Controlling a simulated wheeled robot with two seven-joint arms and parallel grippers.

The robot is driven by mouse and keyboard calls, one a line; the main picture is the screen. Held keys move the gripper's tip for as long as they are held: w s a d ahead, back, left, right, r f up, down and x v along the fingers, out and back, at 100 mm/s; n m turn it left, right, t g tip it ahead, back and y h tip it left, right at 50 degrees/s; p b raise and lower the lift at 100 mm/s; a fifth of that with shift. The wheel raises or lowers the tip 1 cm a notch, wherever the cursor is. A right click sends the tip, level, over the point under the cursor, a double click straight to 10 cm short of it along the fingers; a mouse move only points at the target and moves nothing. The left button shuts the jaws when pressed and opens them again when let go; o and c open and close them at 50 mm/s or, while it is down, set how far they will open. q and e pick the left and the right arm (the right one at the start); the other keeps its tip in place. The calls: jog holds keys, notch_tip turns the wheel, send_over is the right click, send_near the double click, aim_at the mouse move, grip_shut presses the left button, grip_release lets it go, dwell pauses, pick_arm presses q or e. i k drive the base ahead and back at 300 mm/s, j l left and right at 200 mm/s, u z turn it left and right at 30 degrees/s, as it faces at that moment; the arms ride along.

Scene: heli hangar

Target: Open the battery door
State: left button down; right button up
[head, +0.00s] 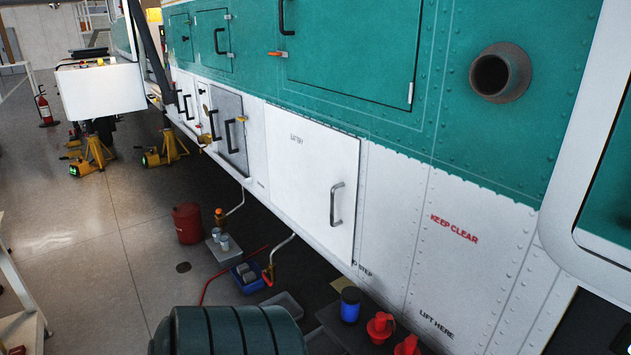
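The battery door (290,185) is a white panel on the lower side of the helicopter, with small faint lettering near its top that looks like "BATTERY". It looks closed, about flush with the white skin, with a thin dark line along its right edge. A grey vertical bar handle (336,204) stands out near its right side. Neither of my grippers is in the head view, so nothing shows touching the handle or door.
A grey panel (229,130) with dark handles is left of the door. A green upper door (350,50) is above. Below are a blue bin (247,279), red can (187,223), blue container (350,305) and red funnels (380,327). A dark ribbed cylinder (225,332) fills the bottom.

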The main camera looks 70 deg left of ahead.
aim_at(313, 167)
jog(key=u, duration=2.3)
